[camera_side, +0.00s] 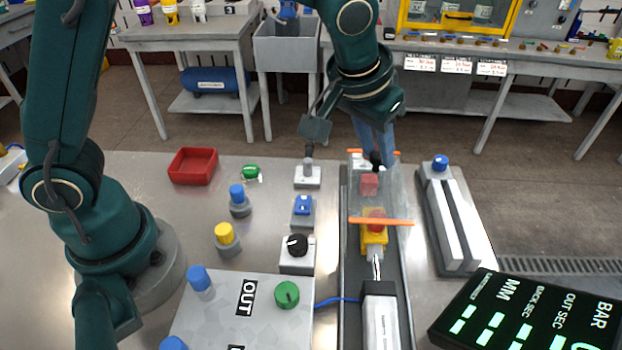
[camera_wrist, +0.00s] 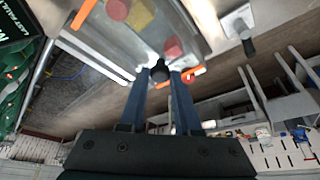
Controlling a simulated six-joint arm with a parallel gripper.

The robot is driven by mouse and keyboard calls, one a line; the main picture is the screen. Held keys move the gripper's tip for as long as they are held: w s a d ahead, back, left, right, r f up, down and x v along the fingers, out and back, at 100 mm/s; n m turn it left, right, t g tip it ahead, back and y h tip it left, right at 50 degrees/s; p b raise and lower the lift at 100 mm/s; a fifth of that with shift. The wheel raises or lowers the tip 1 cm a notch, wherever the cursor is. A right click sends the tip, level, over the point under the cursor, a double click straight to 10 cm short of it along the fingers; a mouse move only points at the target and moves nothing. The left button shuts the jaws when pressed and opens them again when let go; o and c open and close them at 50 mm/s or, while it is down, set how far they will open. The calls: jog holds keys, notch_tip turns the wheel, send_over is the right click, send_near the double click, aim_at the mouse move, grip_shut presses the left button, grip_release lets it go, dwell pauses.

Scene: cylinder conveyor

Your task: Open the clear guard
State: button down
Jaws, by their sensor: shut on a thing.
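The clear guard (camera_side: 400,190) is a see-through cover with orange edge strips, over the channel at the middle right in the side view. Through it I see a red block (camera_side: 369,184) and, at its near edge, a red button on a yellow base (camera_side: 374,238). A black knob (camera_side: 376,159) sits at the guard's far end. My gripper (camera_side: 376,150) comes down from above with blue fingers and is shut on this knob. In the wrist view the knob (camera_wrist: 160,72) lies between my fingertips (camera_wrist: 160,84). The guard's exact tilt is hard to tell.
Left of the channel stand a lever switch (camera_side: 307,175), a blue switch (camera_side: 303,208) and a black dial (camera_side: 297,246). A raised block with a blue top (camera_side: 440,165) stands at the right. A display (camera_side: 535,315) fills the front right corner. A red tray (camera_side: 193,166) lies at the left.

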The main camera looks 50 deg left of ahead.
dwell(0.6)
jog(key=s+d, duration=1.1)
jog(key=shift+s+d, duration=0.3)
jog(key=shift+s, duration=0.05)
jog(key=c, duration=0.6)
grip_release()
jog(key=shift+r, duration=0.1)
jog(key=v, duration=0.5)
